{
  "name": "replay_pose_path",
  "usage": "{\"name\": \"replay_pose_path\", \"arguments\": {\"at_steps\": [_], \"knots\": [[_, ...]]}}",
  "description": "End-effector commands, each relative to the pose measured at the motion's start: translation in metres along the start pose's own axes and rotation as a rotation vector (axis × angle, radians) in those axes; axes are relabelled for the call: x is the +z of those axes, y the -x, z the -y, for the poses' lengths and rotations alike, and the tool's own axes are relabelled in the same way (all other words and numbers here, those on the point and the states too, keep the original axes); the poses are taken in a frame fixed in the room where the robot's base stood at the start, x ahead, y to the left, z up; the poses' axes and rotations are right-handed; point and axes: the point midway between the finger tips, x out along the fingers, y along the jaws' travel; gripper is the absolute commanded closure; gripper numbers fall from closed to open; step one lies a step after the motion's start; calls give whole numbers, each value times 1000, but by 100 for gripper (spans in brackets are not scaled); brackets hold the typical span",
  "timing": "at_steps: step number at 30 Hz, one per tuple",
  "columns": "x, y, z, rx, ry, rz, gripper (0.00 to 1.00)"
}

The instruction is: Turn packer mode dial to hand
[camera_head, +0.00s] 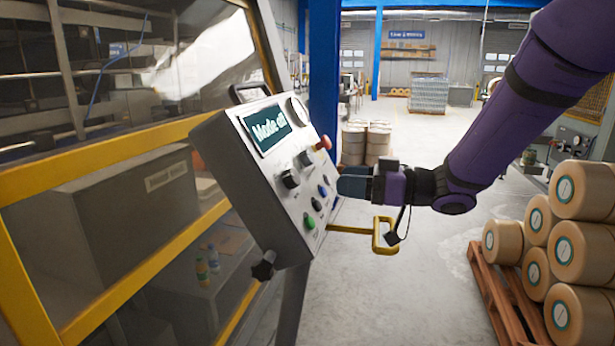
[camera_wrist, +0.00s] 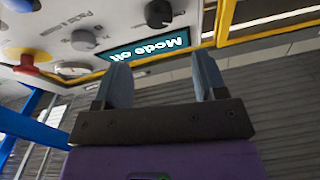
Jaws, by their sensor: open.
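The tilted grey control panel (camera_head: 235,165) stands at the packer's side, its screen (camera_head: 268,128) reading "Mode off". The screen shows upside down in the wrist view (camera_wrist: 150,48). Below it is a black pointer knob (camera_head: 290,179), also in the wrist view (camera_wrist: 158,13). A greyer knob (camera_head: 305,158) sits beside it, also in the wrist view (camera_wrist: 83,40). I cannot read which knob is the mode dial. My gripper (camera_head: 342,187) is open and empty at the panel's right side. In the wrist view its fingertips (camera_wrist: 162,62) are apart, touching neither knob.
The panel also carries a red button (camera_head: 324,143), a blue button (camera_head: 323,190), a green button (camera_head: 309,222) and a side clamp knob (camera_head: 264,266). A yellow handle (camera_head: 385,237) juts out below my gripper. A pallet (camera_head: 495,295) of rolls stands right; floor between is clear.

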Motion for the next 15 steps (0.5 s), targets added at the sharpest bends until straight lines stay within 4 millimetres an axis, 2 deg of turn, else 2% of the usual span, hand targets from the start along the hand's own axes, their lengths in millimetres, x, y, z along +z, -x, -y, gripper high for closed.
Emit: {"name": "replay_pose_path", "arguments": {"at_steps": [9,15], "knots": [[0,-57,0,-2,2,0,35],[0,-82,0,0,2,0,35]]}}
